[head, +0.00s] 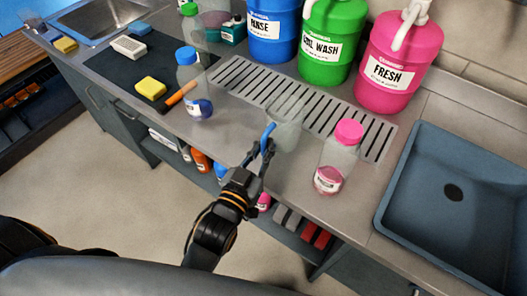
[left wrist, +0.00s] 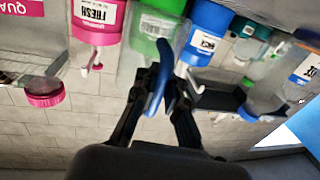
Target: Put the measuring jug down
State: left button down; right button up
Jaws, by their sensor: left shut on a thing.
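The clear measuring jug (head: 287,128) has a blue handle (head: 268,133). It is upright at the front edge of the slotted drain strip; I cannot tell whether its base touches the counter. My left gripper (head: 262,154) is shut on the handle from the front. In the left wrist view, which is upside down, the gripper (left wrist: 160,82) holds the blue handle (left wrist: 157,92), with the clear jug wall in front of the green container. My right gripper is not in view.
A pink-capped bottle (head: 337,160) stands right of the jug, and a blue-capped bottle (head: 194,85) stands left. Blue (head: 271,35), green (head: 331,45) and pink (head: 394,72) containers stand behind the drain strip (head: 240,84). A blue-grey sink (head: 395,190) is at the right.

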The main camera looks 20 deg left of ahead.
pick_arm(q)
jog(key=shift+s+f, duration=0.1)
jog(key=shift+f, duration=0.8)
notch_tip(320, 180, down, 2)
jog(key=shift+f, duration=0.75)
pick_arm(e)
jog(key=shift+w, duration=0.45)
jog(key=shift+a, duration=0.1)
pick_arm(q)
jog(key=shift+f, duration=0.2)
jog(key=c, duration=1.4)
grip_release()
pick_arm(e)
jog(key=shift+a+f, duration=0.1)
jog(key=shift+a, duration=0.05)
